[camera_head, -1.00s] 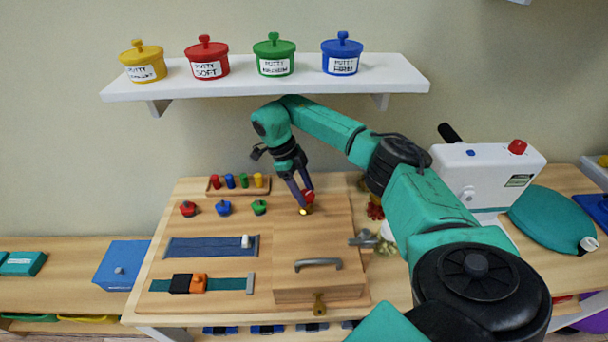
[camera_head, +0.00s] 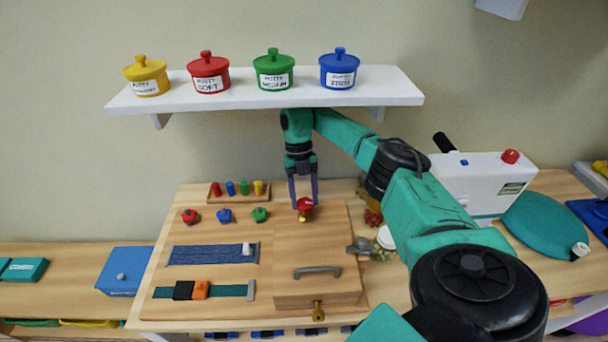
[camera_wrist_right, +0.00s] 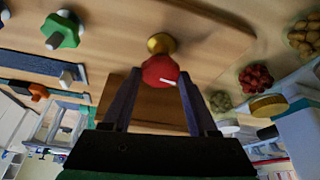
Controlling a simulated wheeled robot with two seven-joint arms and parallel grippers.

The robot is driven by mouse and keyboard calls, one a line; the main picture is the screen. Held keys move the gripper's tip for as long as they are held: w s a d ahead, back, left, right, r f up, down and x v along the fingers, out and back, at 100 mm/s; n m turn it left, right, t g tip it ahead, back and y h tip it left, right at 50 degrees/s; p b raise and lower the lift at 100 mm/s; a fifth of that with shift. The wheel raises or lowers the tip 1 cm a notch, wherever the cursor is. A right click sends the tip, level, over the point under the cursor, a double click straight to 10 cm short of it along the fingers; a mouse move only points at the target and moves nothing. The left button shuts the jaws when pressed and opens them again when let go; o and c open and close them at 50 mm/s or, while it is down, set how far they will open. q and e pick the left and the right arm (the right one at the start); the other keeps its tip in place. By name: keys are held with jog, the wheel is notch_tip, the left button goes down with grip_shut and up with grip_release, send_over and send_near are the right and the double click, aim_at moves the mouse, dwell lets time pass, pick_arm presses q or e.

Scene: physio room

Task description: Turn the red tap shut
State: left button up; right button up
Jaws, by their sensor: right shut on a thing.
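The red tap (camera_head: 305,204) is a red knob on a brass stem, mounted on the wooden board (camera_head: 340,220) near its upper middle. In the right wrist view the red knob (camera_wrist_right: 160,70) has a white mark on it, and its brass base (camera_wrist_right: 162,43) shows beyond. My right gripper (camera_head: 304,203) points down at the tap, with its two fingers on either side of the knob. In the right wrist view my right gripper (camera_wrist_right: 160,78) is shut on the knob. My left gripper is not in view.
Red, blue and green small knobs (camera_head: 224,215), a zip strip (camera_head: 212,254) and a buckle strap (camera_head: 200,291) lie left on the board. A drawer handle (camera_head: 317,271) sits below the tap. A shelf (camera_head: 220,98) with putty pots hangs above; a white machine (camera_head: 480,178) stands right.

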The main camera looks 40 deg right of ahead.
jog(key=m+p, duration=0.1)
jog(key=m, duration=0.1)
jog(key=m+y+p, duration=0.1)
jog(key=shift+d+r+m+t, duration=0.15)
jog(key=shift+r+m+t, duration=0.05)
jog(key=shift+m+t, duration=0.2)
jog(key=m+t+y+p, duration=0.1)
jog(key=m+p, duration=0.2)
jog(key=shift+s+r+m, duration=0.1)
jog(key=shift+s+m, duration=0.05)
jog(key=shift+m, duration=0.15)
jog(key=m+t+p, duration=0.1)
jog(key=m+p, duration=0.2)
jog(key=m+t+p, duration=0.1)
jog(key=m+p, duration=0.2)
jog(key=shift+s+y+p, duration=0.15)
jog(key=shift+y+p, duration=0.15)
jog(key=shift+p, duration=0.1)
jog(key=shift+f+m+t+p, duration=0.2)
jog(key=shift+m+t+p, duration=0.5)
jog(key=shift+m+p, duration=0.6)
jog(key=shift+f, duration=0.1)
jog(key=o, duration=1.4)
